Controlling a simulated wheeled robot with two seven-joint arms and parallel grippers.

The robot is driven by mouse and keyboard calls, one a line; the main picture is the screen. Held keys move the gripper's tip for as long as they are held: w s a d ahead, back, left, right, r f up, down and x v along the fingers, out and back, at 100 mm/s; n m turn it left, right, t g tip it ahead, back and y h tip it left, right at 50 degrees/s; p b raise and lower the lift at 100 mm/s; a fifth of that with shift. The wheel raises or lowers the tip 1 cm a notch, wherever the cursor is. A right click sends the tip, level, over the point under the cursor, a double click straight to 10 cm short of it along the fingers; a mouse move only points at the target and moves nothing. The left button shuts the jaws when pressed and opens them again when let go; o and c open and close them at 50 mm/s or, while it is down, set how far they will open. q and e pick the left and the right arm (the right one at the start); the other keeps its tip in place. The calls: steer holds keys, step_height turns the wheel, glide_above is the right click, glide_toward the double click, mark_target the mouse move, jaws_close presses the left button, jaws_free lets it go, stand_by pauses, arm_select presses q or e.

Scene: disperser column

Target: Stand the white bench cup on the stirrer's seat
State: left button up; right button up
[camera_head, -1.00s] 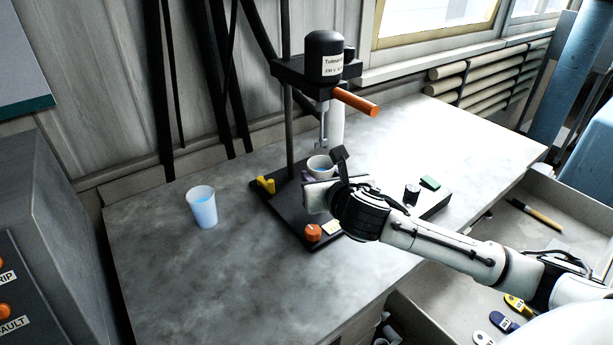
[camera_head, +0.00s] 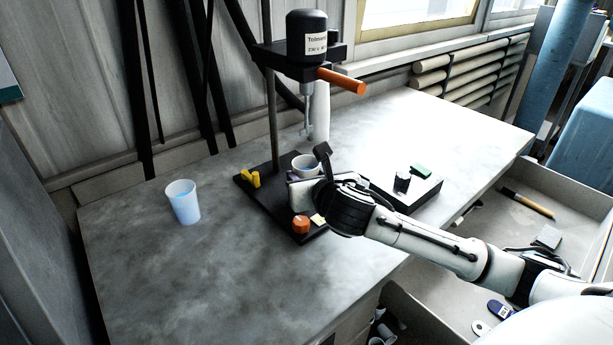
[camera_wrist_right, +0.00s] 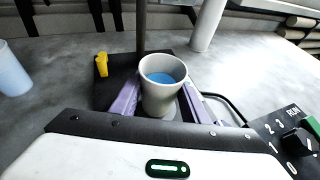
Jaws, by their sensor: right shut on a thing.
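The white bench cup (camera_wrist_right: 162,92) holds blue liquid and stands upright between the purple fingers of my right gripper (camera_wrist_right: 160,105), which is shut on it. In the head view the cup (camera_head: 304,164) shows behind my right gripper (camera_head: 300,180), over the stirrer's black base (camera_head: 262,194). The stirrer's seat is hidden under the cup and gripper; I cannot tell whether the cup touches it. The stirrer's motor head (camera_head: 306,40) and its shaft (camera_head: 308,108) are above the cup. My left gripper is not in view.
A translucent cup (camera_head: 182,202) with blue contents stands on the bench at left. A yellow clip (camera_head: 251,179) and an orange knob (camera_head: 301,225) are on the base. A control box (camera_head: 405,188) lies right of the base. An open drawer (camera_head: 520,222) is at right.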

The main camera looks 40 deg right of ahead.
steer(key=o, duration=1.1)
steer(key=shift+s+r, duration=0.1)
steer(key=shift+r, duration=0.05)
steer(key=v, duration=1.1)
steer(key=shift+s+a+r+p, duration=0.15)
steer(key=shift+s+r+p, duration=0.05)
steer(key=shift+s+p, duration=0.15)
